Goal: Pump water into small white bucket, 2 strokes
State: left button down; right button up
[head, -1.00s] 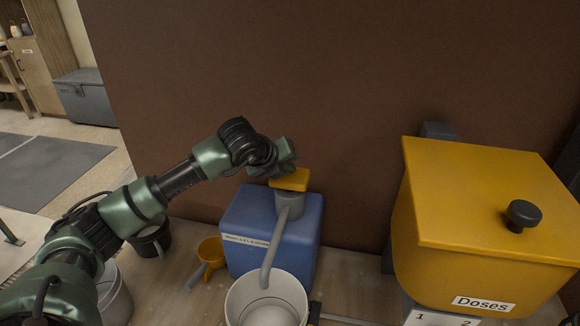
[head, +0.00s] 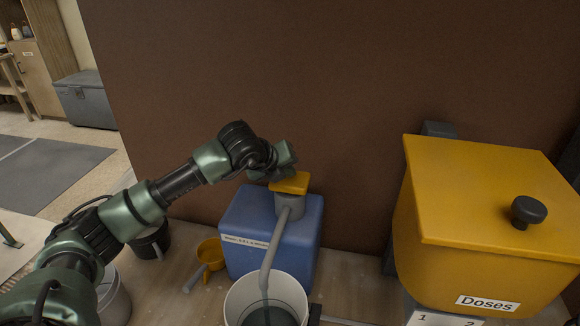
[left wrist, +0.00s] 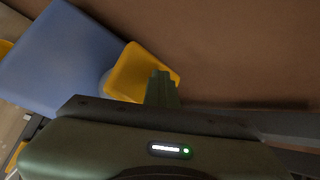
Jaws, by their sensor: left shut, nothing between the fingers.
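The small white bucket (head: 233,303) stands at the front, under the end of a grey spout (head: 272,255). Dark liquid shows inside it. The blue water container (head: 240,215) stands behind it, with a grey pump neck and a yellow pump head (head: 291,184) on top. My left gripper (head: 284,168) is shut and empty, its fingers at the top of the pump head. The left wrist view shows the yellow head (left wrist: 135,72) right by a green finger (left wrist: 162,90); whether they touch is hard to tell. My right gripper is not in view.
A yellow bin (head: 480,200) labelled "Doses", with a black knob, stands at the right. A yellow scoop (head: 209,255), a black bucket (head: 152,243) and a pale bucket (head: 115,300) are at the left. A brown wall (head: 330,90) rises close behind.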

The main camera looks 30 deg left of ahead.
pick_arm(q)
jog(key=shift+s+f, duration=0.1)
jog(key=shift+f, duration=0.15)
jog(key=shift+w+r+p, duration=0.2)
jog(key=shift+r+p, duration=1)
jog(key=shift+r, duration=1.65)
jog(key=shift+r+p, duration=1.1)
jog(key=shift+r, duration=1.45)
notch_tip(320, 180, up, 4)
jog(key=p, duration=0.6)
send_over(288, 180)
jog(key=shift+f, duration=0.1)
